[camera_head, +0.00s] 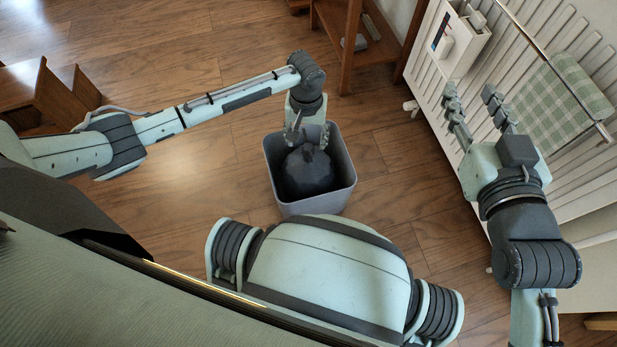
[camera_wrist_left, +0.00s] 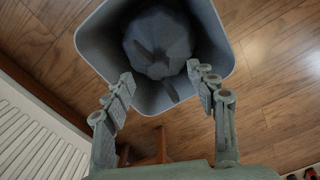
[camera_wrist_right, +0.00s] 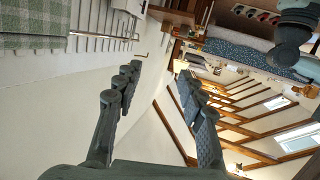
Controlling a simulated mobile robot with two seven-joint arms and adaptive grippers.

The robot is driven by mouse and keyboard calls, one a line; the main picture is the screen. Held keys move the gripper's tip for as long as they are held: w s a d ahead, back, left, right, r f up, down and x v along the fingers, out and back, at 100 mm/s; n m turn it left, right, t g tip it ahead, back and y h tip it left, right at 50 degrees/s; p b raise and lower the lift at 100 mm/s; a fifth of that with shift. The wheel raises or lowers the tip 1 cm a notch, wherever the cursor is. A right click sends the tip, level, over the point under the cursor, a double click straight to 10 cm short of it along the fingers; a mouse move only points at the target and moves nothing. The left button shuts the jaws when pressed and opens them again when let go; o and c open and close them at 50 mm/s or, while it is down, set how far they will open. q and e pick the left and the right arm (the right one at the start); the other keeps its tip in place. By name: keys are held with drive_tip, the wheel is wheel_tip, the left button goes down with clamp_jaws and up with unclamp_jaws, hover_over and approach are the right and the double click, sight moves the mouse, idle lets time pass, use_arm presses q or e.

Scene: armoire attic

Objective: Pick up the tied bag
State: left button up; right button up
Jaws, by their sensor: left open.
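The tied bag (camera_head: 307,175) is dark, with a knot on top, and sits inside a grey open bin (camera_head: 345,182) on the wooden floor. In the left wrist view the bag (camera_wrist_left: 158,45) fills much of the bin (camera_wrist_left: 97,45). My left gripper (camera_head: 311,130) points down at the far rim of the bin, close above the bag. Its fingers (camera_wrist_left: 160,74) are apart with nothing held between them. My right gripper (camera_head: 470,92) is away to the right, raised, with its fingers apart and empty, as the right wrist view (camera_wrist_right: 160,73) also shows.
A white slatted piece (camera_head: 433,68) with a checkered green cloth (camera_head: 562,105) stands at the right, beside my right gripper. A wooden shelf unit (camera_head: 350,40) stands behind the bin. Brown wooden furniture (camera_head: 38,95) is at the far left. Floor around the bin is clear.

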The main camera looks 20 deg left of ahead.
sight(308, 146)
use_arm(q)
wheel_tip(308, 146, down, 4)
drive_tip(key=shift+w+d+f+b, duration=0.1)
drive_tip(key=shift+d+f+b, duration=0.1)
drive_tip(key=shift+b, duration=0.5)
drive_tip(key=shift+f, duration=0.15)
use_arm(e)
drive_tip(key=a+r+t+y, duration=0.2)
drive_tip(key=a+r+t, duration=0.1)
drive_tip(key=r, duration=0.5)
drive_tip(key=shift+s+a+t+y, duration=0.2)
drive_tip(key=shift+s+t+y, duration=0.1)
drive_tip(key=shift+t, duration=0.1)
use_arm(q)
clamp_jaws()
drive_tip(key=shift+w, duration=0.1)
